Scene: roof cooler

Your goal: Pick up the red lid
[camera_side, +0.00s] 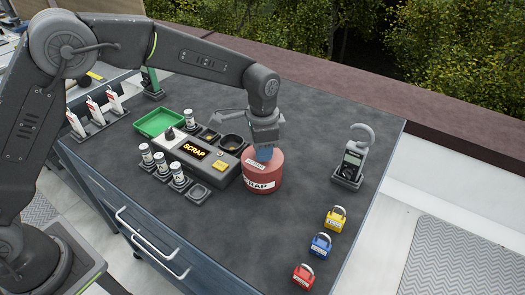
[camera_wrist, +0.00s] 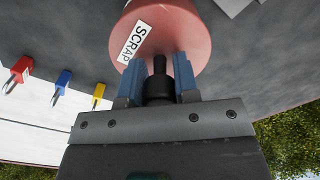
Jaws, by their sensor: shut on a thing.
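The red lid (camera_side: 264,162) sits on top of a red tub (camera_side: 262,184) labelled SCRAP, on the dark worktop. In the wrist view the red lid (camera_wrist: 185,30) fills the top middle, with a SCRAP label on it. A black knob (camera_wrist: 159,85) stands out from the lid. My gripper (camera_side: 264,150) is above the lid, its blue fingers pointing down. In the wrist view my gripper (camera_wrist: 158,82) has a finger on each side of the knob and is shut on it. I cannot tell whether the lid is lifted off the tub.
A black console (camera_side: 200,153) with a SCRAP display stands left of the tub, close by. A meter on a stand (camera_side: 350,165) and yellow, blue and red padlocks (camera_side: 320,246) are at right.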

